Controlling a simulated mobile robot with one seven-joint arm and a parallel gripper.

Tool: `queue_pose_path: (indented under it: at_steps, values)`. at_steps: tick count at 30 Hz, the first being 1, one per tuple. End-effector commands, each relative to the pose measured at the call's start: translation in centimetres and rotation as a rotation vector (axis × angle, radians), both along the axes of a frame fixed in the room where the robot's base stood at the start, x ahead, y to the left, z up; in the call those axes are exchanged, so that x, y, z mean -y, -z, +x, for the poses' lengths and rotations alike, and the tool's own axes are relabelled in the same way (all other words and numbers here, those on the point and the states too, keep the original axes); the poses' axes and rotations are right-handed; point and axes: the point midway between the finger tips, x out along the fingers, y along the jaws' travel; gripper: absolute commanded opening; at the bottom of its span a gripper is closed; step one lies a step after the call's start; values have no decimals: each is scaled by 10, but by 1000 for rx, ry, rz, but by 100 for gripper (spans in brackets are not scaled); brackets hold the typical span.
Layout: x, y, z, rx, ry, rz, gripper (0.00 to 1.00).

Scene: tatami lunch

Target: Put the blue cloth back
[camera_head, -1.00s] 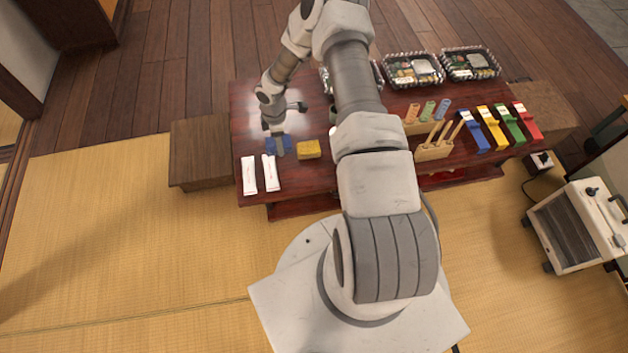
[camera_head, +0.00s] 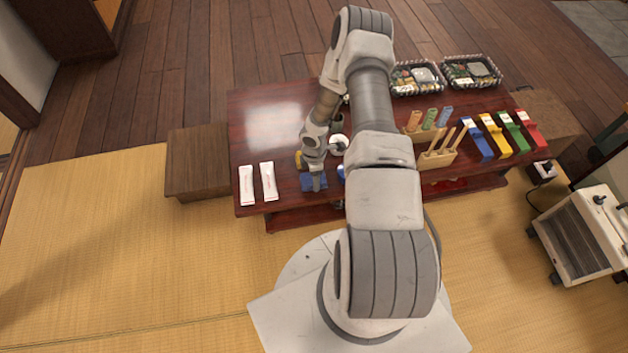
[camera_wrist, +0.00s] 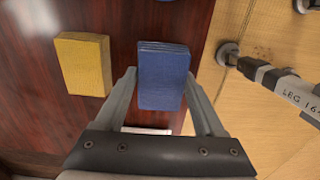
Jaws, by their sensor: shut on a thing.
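The blue cloth (camera_wrist: 163,75) is a folded dark blue block between my gripper's two fingers in the wrist view. My gripper (camera_wrist: 160,82) is shut on it, one finger against each long side. In the head view the blue cloth (camera_head: 308,183) shows at the tip of my gripper (camera_head: 317,187), over the front part of the dark red table (camera_head: 262,112). I cannot tell whether it touches the table. A yellow folded cloth or sponge (camera_wrist: 83,64) lies to its left in the wrist view; in the head view the arm partly hides this yellow piece (camera_head: 298,160).
Two white packets (camera_head: 246,186) lie at the table's front left. A white cup (camera_head: 338,145) stands close behind my gripper. A small blue thing (camera_head: 341,172) is just right of it. Wooden holders (camera_head: 437,155), coloured strips (camera_head: 493,134) and lunch trays (camera_head: 472,71) fill the right side.

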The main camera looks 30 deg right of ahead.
Motion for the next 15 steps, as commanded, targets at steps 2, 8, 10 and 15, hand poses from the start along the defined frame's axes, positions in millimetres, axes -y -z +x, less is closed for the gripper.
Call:
queue_pose_path:
  at_steps: [2,8,10,15]
  values:
    - [0,15,0,0,1,0,19]
    - [0,15,1,1,1,0,19]
    - [0,15,1,1,1,0,19]
    - [0,18,1,1,1,0,78]
